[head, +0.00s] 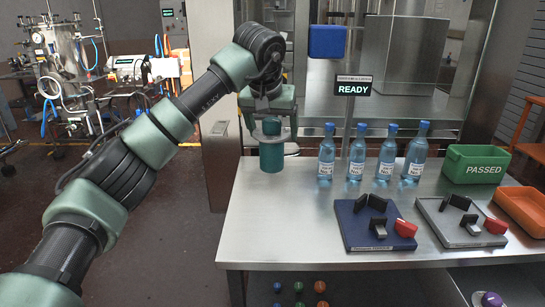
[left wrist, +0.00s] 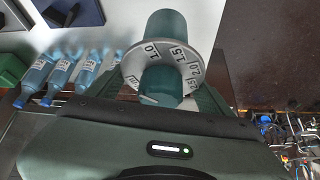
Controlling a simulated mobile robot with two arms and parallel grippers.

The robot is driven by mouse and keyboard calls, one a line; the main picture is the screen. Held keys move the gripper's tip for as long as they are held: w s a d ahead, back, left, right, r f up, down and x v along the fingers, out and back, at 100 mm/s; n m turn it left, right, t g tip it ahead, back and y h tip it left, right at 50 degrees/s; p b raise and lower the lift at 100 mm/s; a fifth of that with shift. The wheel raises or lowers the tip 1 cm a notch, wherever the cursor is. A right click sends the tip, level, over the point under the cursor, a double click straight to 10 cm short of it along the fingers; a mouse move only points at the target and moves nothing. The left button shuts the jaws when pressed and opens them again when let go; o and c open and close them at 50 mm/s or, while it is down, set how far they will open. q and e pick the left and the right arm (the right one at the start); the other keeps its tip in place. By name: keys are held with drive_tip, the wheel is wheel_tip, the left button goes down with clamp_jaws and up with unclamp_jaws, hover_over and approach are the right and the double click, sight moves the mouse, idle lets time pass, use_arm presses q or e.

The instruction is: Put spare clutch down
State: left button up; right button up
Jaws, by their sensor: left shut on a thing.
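The spare clutch (head: 271,157) looks like a teal cylinder with a pale collar; the left wrist view shows the clutch (left wrist: 167,28) with numbers printed around its ring. My left gripper (head: 270,122) is shut on it, holding it upright from above at the back left of the steel table (head: 275,215). I cannot tell whether its base touches the table. In the left wrist view the fingers lie either side of the clutch. My right gripper is not in view.
Several blue bottles (head: 357,152) stand in a row right of the clutch. In front are a blue fixture (head: 355,232) and a grey fixture (head: 445,232) with red levers. A green PASSED bin (head: 475,166) and an orange tray (head: 522,208) stand right. The table's front left is clear.

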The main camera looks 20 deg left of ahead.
use_arm(q)
wheel_tip(320, 180, down, 19)
drive_tip(key=shift+r+p, duration=0.15)
drive_tip(key=shift+p, duration=0.25)
drive_tip(key=o, duration=2)
drive_tip(key=shift+s+f, duration=0.1)
drive_tip(key=shift+f, duration=0.1)
drive_tip(key=shift+r, duration=0.1)
drive_tip(key=b+v, duration=0.1)
drive_tip(key=v, duration=1.1)
